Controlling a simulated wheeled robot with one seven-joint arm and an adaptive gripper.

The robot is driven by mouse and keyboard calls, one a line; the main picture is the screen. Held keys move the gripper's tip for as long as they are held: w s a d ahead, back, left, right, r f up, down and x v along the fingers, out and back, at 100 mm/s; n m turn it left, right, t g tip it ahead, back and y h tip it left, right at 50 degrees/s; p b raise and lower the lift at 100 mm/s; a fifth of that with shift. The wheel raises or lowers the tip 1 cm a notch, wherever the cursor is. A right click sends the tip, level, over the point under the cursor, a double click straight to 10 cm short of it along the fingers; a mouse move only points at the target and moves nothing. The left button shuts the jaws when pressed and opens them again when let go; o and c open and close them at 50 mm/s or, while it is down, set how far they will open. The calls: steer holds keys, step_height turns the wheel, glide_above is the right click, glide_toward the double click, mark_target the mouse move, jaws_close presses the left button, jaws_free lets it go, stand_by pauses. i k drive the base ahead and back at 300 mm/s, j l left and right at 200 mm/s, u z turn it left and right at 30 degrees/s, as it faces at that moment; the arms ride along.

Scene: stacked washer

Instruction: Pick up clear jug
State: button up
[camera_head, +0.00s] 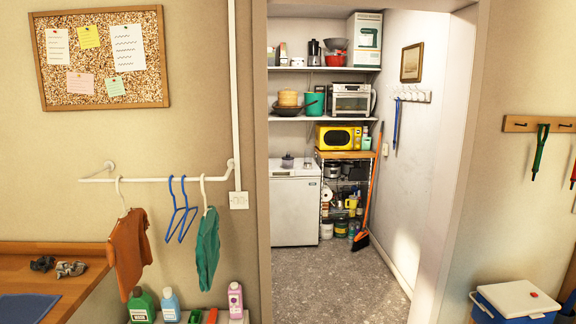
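I cannot make out a clear jug for certain. Small items stand on the white chest appliance (295,207) in the alcove, among them a small dark-topped container (287,160), too small to identify. A wire rack (345,200) beside it holds several jars and containers, including a yellow one (351,203), too small to tell apart fully. My gripper is not in view.
A doorway opens onto an alcove with a clear grey floor (335,285). An orange broom (361,239) leans inside. A wooden counter (75,262) is left; a blue cooler (515,301) stands right.

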mark_target(286, 164)
steer(key=i+z, duration=0.25)
steer(key=i, duration=4.6)
steer(key=i+z, duration=0.1)
steer(key=i, duration=0.6)
steer(key=i+j, duration=0.15)
steer(key=i, duration=0.55)
steer(key=i+j+z, duration=0.15)
steer(key=i, duration=0.55)
